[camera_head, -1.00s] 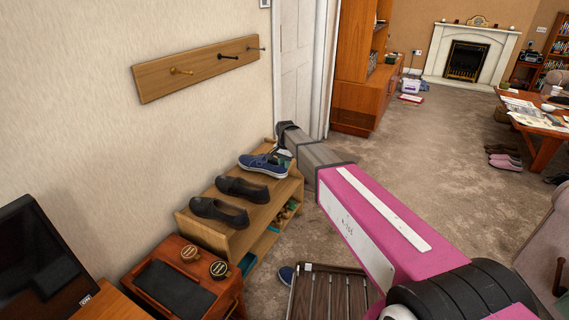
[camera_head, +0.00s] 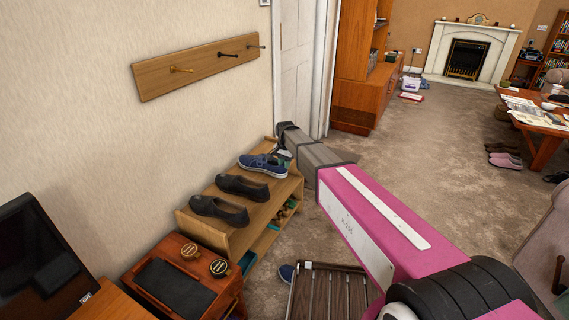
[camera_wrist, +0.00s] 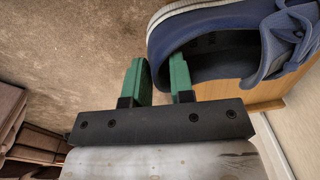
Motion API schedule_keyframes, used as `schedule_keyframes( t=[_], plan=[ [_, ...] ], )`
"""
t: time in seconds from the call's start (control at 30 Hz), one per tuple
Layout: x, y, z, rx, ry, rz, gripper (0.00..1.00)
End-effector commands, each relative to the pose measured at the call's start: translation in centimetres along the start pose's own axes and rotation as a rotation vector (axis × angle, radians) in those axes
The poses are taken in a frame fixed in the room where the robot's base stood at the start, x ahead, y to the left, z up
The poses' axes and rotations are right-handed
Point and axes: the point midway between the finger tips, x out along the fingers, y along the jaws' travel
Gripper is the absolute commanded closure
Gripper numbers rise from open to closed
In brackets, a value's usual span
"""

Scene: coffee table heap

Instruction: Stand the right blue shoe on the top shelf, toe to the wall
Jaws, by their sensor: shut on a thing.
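The blue shoe (camera_head: 263,165) with a white sole is at the far end of the shoe rack's top shelf (camera_head: 237,238), its toe end toward the wall. In the wrist view its heel opening (camera_wrist: 205,50) faces my gripper (camera_wrist: 159,66). The two green fingers are shut on the heel rim, one on each side. The head view mostly hides my fingers behind the wrist. I cannot tell whether the sole fully rests on the board.
Two black shoes (camera_head: 242,187) (camera_head: 218,210) stand nearer on the same shelf. A hook board (camera_head: 197,69) hangs on the wall above. A small cabinet (camera_head: 178,285) adjoins the rack's near end; a white door (camera_head: 297,60) is beyond it.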

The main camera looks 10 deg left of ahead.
Motion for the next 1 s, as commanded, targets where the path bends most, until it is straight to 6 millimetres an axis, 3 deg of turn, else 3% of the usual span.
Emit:
schedule_keyframes(
  t=[0.13, 0.17, 0.23, 0.63, 1.0],
  plan=[
    [0.0, 0.0, 0.0, 0.000, 0.000, -0.001, 1.00],
    [0.0, 0.0, 0.0, 0.000, 0.000, -0.001, 0.68],
    [0.0, 0.0, 0.0, 0.000, 0.000, -0.001, 0.48],
    [-0.7, 0.0, 0.0, 0.000, 0.000, 0.001, 0.48],
    [-7.0, 0.0, 0.0, 0.000, 0.001, -0.001, 0.48]
  ],
)
